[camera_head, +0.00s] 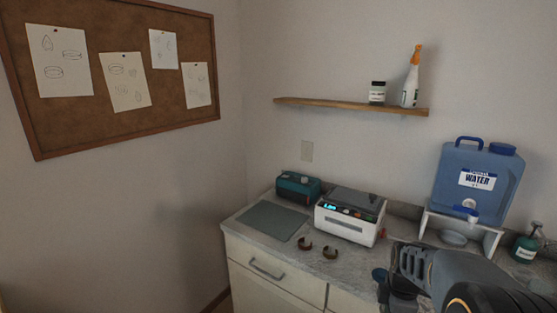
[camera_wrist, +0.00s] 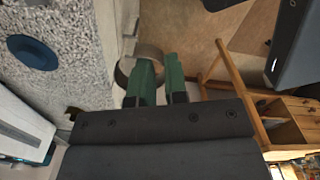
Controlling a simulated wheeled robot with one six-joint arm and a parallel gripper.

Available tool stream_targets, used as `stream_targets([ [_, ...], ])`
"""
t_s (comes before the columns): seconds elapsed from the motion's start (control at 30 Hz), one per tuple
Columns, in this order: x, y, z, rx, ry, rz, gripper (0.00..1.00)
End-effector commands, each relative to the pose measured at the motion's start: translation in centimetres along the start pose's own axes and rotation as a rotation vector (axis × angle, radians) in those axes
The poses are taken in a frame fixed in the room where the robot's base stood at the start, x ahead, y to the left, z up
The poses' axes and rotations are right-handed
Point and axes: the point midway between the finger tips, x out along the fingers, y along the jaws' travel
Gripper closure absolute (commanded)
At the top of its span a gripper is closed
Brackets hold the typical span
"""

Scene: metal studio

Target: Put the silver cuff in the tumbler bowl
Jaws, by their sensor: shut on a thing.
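A greyish metallic cuff (camera_wrist: 126,69), an open band, sits at the tips of my gripper (camera_wrist: 158,75) in the wrist view. The green fingers are shut on it and partly hide it. It is held out near the counter's front edge, and I cannot tell its exact height. A round blue dish-like thing (camera_wrist: 33,51) lies on the counter at upper left of the wrist view; I cannot tell for sure whether it is the tumbler bowl. In the head view my arm covers the lower right, and the held cuff is hidden.
Two brown cuffs (camera_head: 304,243) (camera_head: 330,252) lie before a white machine (camera_head: 349,218) on the counter (camera_head: 290,252). A teal box (camera_head: 298,187) and grey mat (camera_head: 272,221) are at left.

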Motion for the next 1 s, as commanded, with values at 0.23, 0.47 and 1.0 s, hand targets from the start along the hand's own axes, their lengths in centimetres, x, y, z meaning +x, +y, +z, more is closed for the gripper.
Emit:
stream_targets([
  [0.23, 7.1, 2.2, -4.7, 0.476, -0.002, -0.008, 1.00],
  [0.47, 12.9, 2.6, -8.7, 0.882, -0.004, -0.006, 1.00],
  [1.0, 18.8, 1.8, -12.7, 1.318, 0.000, -0.001, 1.00],
])
